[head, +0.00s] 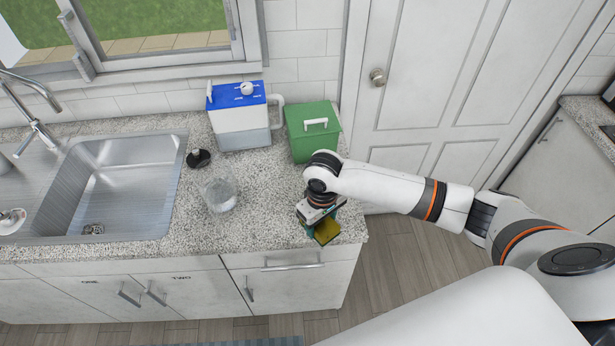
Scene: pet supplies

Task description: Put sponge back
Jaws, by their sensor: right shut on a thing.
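A yellow sponge with a green side (327,231) is between the fingers of my right gripper (324,224). The gripper is shut on it and points down at the right front edge of the granite counter. Whether the sponge touches the counter, I cannot tell. My left gripper is not in view.
A green box with a white handle (311,140) stands at the counter's back right, just behind my right gripper. A white container with a blue top (239,117), a black round object (198,159) and a clear glass bowl (220,194) stand left of it. A steel sink (112,185) is further left. The counter (262,205) between the bowl and gripper is clear.

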